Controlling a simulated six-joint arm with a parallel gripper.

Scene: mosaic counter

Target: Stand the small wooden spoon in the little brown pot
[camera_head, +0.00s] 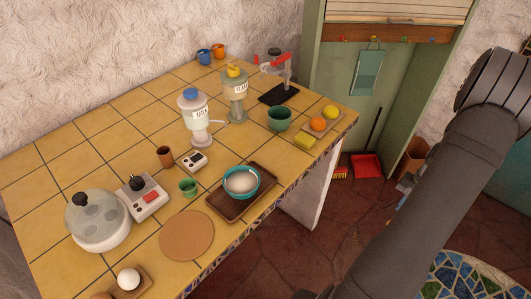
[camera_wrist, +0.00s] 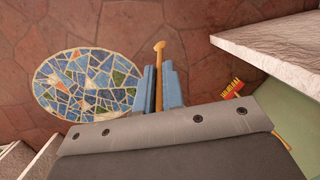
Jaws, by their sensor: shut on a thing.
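The little brown pot (camera_head: 164,156) stands upright on the yellow tiled counter, left of a small white device. No spoon shows in it from this angle. In the wrist view my gripper (camera_wrist: 160,88) has its blue fingers shut on the small wooden spoon (camera_wrist: 159,60). One rounded end of the spoon sticks out past the fingertips; the rest is partly hidden between the fingers and behind the wrist. The gripper is over the red floor, away from the counter. In the head view my arm comes down at the right, and its gripper end does not show clearly.
Near the brown pot are a green cup (camera_head: 188,187), the white device (camera_head: 195,160) and a tall milk dispenser (camera_head: 194,118). A tray (camera_head: 228,207) with a blue bowl (camera_head: 258,187) lies at the counter's front edge.

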